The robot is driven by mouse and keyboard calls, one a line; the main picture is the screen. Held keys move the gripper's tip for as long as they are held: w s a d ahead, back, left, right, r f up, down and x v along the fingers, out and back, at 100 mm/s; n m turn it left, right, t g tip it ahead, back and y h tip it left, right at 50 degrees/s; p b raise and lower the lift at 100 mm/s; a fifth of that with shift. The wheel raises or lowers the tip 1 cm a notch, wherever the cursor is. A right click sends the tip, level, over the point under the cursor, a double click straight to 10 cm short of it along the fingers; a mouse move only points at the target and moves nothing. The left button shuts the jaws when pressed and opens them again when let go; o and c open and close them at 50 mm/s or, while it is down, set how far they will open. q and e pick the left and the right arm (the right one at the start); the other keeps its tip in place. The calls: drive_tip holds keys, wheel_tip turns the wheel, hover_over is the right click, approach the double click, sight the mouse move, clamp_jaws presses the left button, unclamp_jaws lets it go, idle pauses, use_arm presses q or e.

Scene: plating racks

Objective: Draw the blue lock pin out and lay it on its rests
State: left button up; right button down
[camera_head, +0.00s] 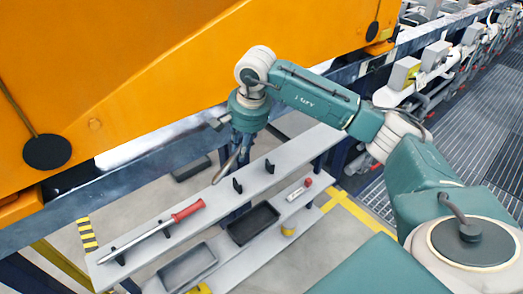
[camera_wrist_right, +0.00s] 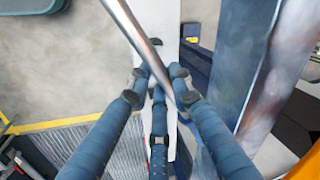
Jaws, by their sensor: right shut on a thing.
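My right gripper (camera_head: 240,148) hangs beside the blue-grey rail, above the back of the shelf, in the head view. It is shut on a bare metal rod (camera_head: 225,168), which I take to be the lock pin; no blue part of it is clear. The rod slants down to the left, clear of the shelf. In the right wrist view my fingers (camera_wrist_right: 158,84) close around the rod (camera_wrist_right: 134,30). Two empty black rests (camera_head: 237,185) and (camera_head: 269,166) stand upright on the grey shelf (camera_head: 205,200). My left gripper is out of view.
A red-handled bar (camera_head: 165,228) lies on other black rests at the shelf's left. The blue-grey rail (camera_head: 130,172) and orange body (camera_head: 120,75) stand close behind.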

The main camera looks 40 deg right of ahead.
drive_tip(key=w+d+f+m+h, duration=0.2)
drive_tip(key=w+d+f+m, duration=0.1)
drive_tip(key=d+f+m, duration=0.4)
use_arm(q)
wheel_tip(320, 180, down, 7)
drive_tip(key=b, duration=0.7)
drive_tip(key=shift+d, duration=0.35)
use_arm(e)
drive_tip(key=shift+n, duration=0.7)
drive_tip(key=shift+s+d+f, duration=0.1)
drive_tip(key=shift+d+f, duration=0.05)
drive_tip(key=shift+f, duration=1.15)
drive_tip(key=shift+s+d+f, duration=0.1)
drive_tip(key=shift+d+f, duration=0.1)
drive_tip(key=shift+f, duration=1.15)
drive_tip(key=shift+s+d+f, duration=0.1)
drive_tip(key=shift+d+f, duration=0.05)
drive_tip(key=shift+f, duration=1.15)
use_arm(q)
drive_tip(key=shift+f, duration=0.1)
use_arm(e)
drive_tip(key=c, duration=1.5)
unclamp_jaws()
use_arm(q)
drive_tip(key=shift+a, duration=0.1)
